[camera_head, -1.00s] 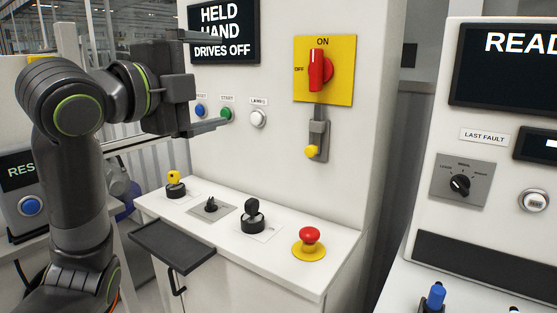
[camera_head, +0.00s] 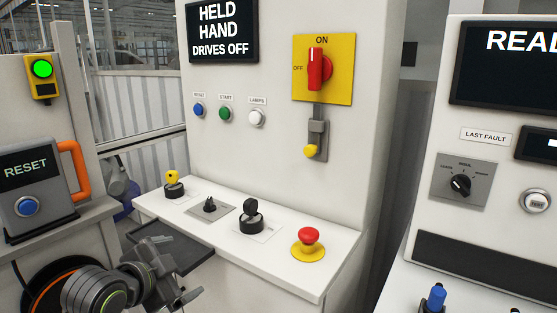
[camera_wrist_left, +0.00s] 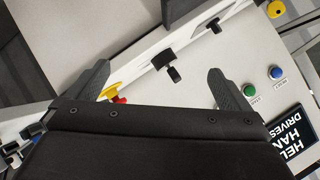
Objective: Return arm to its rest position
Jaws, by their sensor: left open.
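My left arm (camera_head: 95,285) is folded low at the bottom left of the head view. Its gripper (camera_head: 168,268) is just in front of the dark tray on the white console. In the left wrist view the two fingers stand wide apart with nothing between them, so the gripper (camera_wrist_left: 160,82) is open and empty. The console desk (camera_head: 275,238) carries a yellow-topped switch (camera_head: 174,184), a small black joystick (camera_head: 210,204), a black knob (camera_head: 252,215) and a red emergency button (camera_head: 309,238). My right gripper is not in view.
The dark tray (camera_head: 190,250) juts from the console front close to my gripper. A RESET box (camera_head: 35,185) with an orange handle (camera_head: 75,168) stands at left. The upright panel holds a red rotary switch (camera_head: 318,70) and several buttons. Another console (camera_head: 490,120) stands at right.

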